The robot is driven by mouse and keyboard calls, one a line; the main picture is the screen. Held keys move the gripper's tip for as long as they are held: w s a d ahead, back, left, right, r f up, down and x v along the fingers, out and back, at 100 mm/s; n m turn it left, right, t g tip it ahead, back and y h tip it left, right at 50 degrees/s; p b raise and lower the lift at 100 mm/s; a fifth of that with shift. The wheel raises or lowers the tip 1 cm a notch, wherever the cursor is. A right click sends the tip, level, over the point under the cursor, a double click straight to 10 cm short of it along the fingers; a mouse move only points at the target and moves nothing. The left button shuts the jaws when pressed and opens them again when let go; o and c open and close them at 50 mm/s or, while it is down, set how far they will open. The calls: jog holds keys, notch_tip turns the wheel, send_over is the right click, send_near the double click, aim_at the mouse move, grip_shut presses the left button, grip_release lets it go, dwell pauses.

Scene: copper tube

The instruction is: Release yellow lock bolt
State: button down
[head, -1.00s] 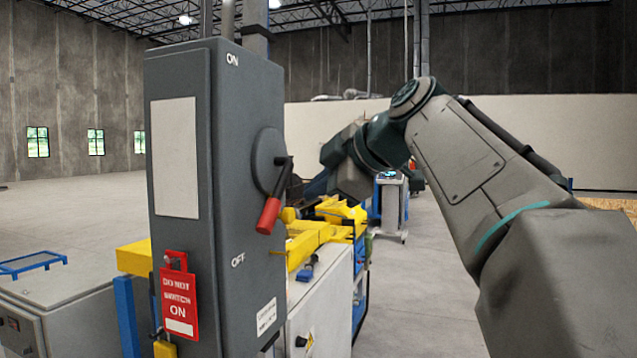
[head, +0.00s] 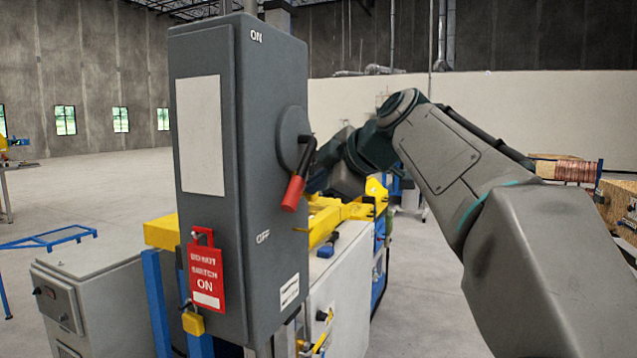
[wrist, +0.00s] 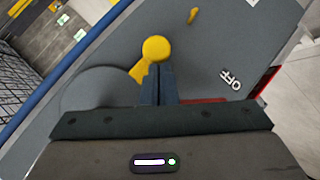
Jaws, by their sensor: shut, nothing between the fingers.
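The grey switch box (head: 265,190) carries a red-gripped lever (head: 294,193), angled down on a round hub between ON and OFF. In the wrist view, a yellow round-headed piece (wrist: 156,48) with a short stem stands by the grey hub (wrist: 100,97); it looks like the lock bolt. A small yellow pin (wrist: 193,16) is farther up, near OFF; a yellow pin (head: 300,229) also shows in the head view. My gripper (wrist: 160,70) is shut and empty, its tips just below the round head; contact cannot be told. The box and lever hide the gripper in the head view.
A red "do not switch on" tag (head: 206,276) and yellow padlock (head: 193,323) hang on the box front. Yellow parts (head: 345,212) lie on a grey cabinet (head: 337,275) behind the box. Open floor (head: 415,285) lies right of the cabinet.

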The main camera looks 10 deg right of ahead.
notch_tip(320, 180, down, 3)
jog(key=b, duration=0.2)
jog(key=shift+r+b, duration=0.1)
jog(key=shift+b, duration=0.3)
